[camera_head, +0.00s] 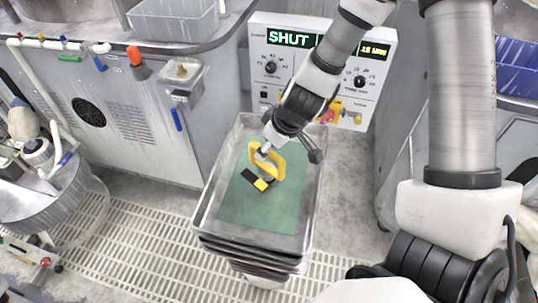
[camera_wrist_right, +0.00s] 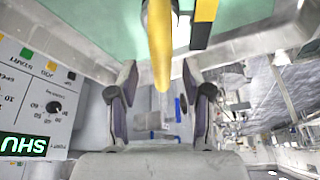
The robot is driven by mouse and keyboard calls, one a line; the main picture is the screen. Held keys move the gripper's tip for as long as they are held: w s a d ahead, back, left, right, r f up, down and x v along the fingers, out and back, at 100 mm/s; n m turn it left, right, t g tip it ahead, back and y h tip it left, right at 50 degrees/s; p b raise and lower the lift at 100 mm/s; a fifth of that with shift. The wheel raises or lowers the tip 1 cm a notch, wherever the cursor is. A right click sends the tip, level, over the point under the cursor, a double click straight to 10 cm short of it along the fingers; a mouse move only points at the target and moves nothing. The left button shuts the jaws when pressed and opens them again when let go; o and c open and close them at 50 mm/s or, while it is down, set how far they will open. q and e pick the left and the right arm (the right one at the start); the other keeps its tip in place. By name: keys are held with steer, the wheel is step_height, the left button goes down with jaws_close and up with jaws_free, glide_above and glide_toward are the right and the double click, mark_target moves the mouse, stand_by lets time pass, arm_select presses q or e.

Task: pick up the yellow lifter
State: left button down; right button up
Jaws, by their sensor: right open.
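The yellow lifter (camera_head: 280,168) has a loop handle and stands on the green mat (camera_head: 240,207) in the grey tray. In the right wrist view the lifter (camera_wrist_right: 160,45) shows as a yellow bar reaching in between the fingers. My right gripper (camera_head: 289,152) is at the lifter's handle, with its fingers apart. In the wrist view the right gripper (camera_wrist_right: 160,78) has a finger on each side of the yellow bar, with gaps between. The gripper hides part of the handle in the head view. My left gripper is not in view.
A black and yellow piece (camera_head: 257,180) lies beside the lifter on the mat. The tray (camera_head: 209,205) has raised rims on a stack of similar trays. Behind it stands a control panel (camera_head: 268,85) with knobs and a "SHUT" display. A grated floor (camera_head: 130,240) lies left.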

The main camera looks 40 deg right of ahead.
steer(key=shift+b+x, duration=0.4)
steer(key=shift+x, duration=0.7)
steer(key=shift+a, duration=0.1)
steer(key=shift+r, duration=0.1)
steer(key=shift+s, duration=0.1)
jaws_close()
steer(key=shift+r, duration=0.1)
